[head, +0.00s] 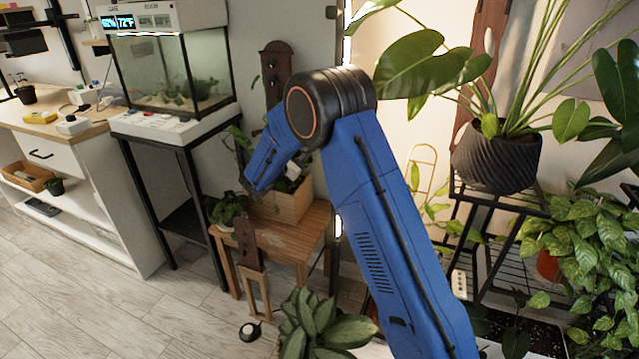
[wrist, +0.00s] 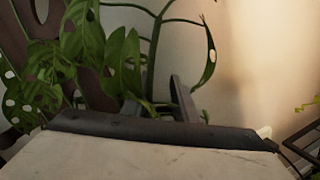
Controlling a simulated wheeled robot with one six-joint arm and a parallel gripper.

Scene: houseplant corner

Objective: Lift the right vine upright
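In the wrist view a green vine stem (wrist: 154,60) rises nearly upright between the two dark fingers of my gripper (wrist: 158,102). It forks near the top, and a white-spotted leaf (wrist: 208,58) hangs from its right branch. The fingers stand apart; I cannot tell whether either touches the stem. The stem's base is hidden behind my gripper's body. More green leaves (wrist: 120,55) hang to the left. In the head view a wooden planter box (head: 289,203) with plants stands on a small wooden table (head: 300,243); my arm hides my gripper and much of the foliage.
A brown board with oval holes (head: 276,72) stands behind the planter; a shorter one (head: 246,240) stands in front of the table. A terrarium (head: 170,75) is at left. A black plant stand (head: 483,215) with a dark pot (head: 497,158) is at right.

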